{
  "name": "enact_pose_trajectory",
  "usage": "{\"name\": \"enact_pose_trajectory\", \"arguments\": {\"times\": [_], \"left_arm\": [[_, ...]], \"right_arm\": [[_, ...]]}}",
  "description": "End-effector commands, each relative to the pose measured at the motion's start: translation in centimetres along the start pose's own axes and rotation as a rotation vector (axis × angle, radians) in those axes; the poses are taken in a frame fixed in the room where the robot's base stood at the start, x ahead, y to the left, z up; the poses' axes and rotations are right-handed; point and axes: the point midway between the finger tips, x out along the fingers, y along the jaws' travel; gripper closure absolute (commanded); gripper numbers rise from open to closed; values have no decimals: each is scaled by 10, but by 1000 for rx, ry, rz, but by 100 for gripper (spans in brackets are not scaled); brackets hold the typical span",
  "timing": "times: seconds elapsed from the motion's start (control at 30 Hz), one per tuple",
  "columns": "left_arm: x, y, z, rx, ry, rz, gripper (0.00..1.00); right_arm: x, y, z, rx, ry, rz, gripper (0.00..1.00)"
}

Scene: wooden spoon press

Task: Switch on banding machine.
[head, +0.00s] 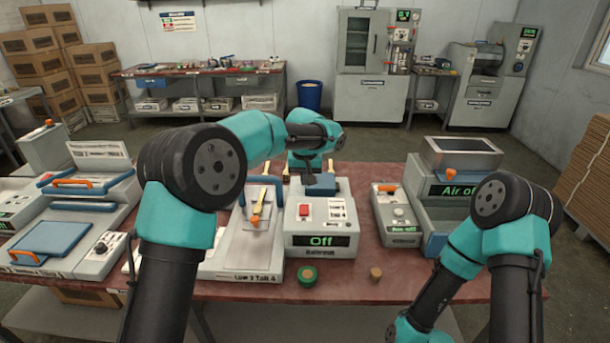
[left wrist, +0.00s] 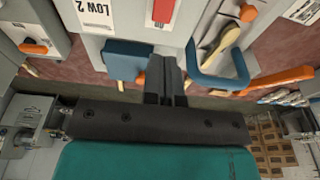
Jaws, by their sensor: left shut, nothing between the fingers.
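The box with the dark display reading "Off" (head: 318,241) stands at the middle of the table and looks like the banding machine; its small nameplate is too blurred to read surely. A red switch (head: 306,209) sits on its top left, beside a white label. A blue block (head: 320,184) is at its back. My left gripper (head: 331,166) is behind and above the machine, mostly hidden by its own arm in the head view. In the left wrist view the left gripper (left wrist: 167,62) is shut and empty, between the blue block and a blue handle, with the red switch (left wrist: 162,12) beyond its tips. My right gripper is out of view.
A station with a wooden spoon (head: 258,205) and orange knob stands left of the machine. A grey unit with a round knob (head: 398,213) and a larger machine reading "Air of…" (head: 462,189) stand to the right.

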Motion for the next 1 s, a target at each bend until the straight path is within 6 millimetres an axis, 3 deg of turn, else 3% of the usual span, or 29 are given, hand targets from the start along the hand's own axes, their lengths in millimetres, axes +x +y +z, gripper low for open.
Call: {"name": "enact_pose_trajectory", "arguments": {"times": [0.5, 0.7, 1.0], "left_arm": [[87, 0, 1, -1, -3, 0, 100], [103, 0, 0, 0, -1, 0, 100], [105, 0, 0, 0, -1, 0, 100]], "right_arm": [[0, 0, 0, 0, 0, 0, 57], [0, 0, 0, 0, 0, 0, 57], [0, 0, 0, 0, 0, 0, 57]]}}
